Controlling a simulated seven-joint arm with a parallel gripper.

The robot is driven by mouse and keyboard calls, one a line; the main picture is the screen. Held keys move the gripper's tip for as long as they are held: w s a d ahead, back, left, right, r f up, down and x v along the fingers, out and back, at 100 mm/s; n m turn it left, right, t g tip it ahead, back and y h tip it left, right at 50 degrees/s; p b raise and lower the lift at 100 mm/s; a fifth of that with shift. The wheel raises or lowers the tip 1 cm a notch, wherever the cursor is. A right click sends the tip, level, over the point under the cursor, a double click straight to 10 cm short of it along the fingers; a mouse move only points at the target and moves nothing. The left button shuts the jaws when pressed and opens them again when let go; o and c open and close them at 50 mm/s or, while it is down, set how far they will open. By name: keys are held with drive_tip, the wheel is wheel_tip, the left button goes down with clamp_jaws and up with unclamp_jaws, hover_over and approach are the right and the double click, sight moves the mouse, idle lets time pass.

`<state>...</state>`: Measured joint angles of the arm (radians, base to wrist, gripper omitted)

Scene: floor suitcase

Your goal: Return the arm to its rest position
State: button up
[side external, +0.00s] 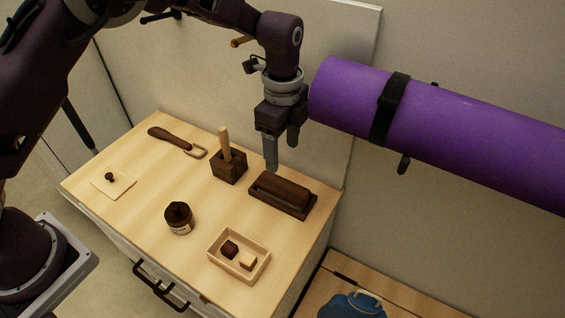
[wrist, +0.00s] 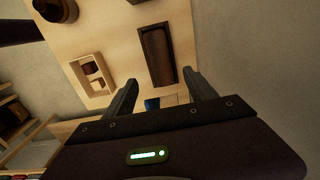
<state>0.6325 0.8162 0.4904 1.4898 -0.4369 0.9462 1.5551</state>
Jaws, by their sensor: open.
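My gripper (side external: 282,150) is open and empty in the side external view. It hangs above the back right part of the wooden cabinet top (side external: 130,225), over the dark wooden block in its tray (side external: 281,194). A gap shows between the fingertips and the block. In the wrist view, the two fingers of my gripper (wrist: 164,88) are spread apart with nothing between them. The dark block in its tray (wrist: 157,55) lies beyond the fingers there.
A purple rolled mat (side external: 350,95) hangs on the wall close right of my gripper. The cabinet top holds a square holder with an upright stick (side external: 228,168), a jar (side external: 179,218), a light tray with two small blocks (side external: 238,257), and a dark-handled tool (side external: 170,139).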

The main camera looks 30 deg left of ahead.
drive_tip(key=shift+r, duration=0.2)
drive_tip(key=s+a+r+n+t+h, duration=0.1)
drive_tip(key=s+a+r+n, duration=0.45)
drive_tip(key=s+r, duration=0.3)
drive_tip(key=s+a+r+n+h, duration=0.1)
drive_tip(key=s+a+r+n, duration=0.3)
drive_tip(key=s+r+n, duration=0.45)
drive_tip(key=s+a+r+n+t+y, duration=0.1)
drive_tip(key=s+a+n+t, duration=0.3)
drive_tip(key=s, duration=0.7)
drive_tip(key=shift+s+a+t+y, duration=0.15)
drive_tip(key=shift+a+t+y, duration=0.25)
drive_tip(key=shift+a, duration=0.8)
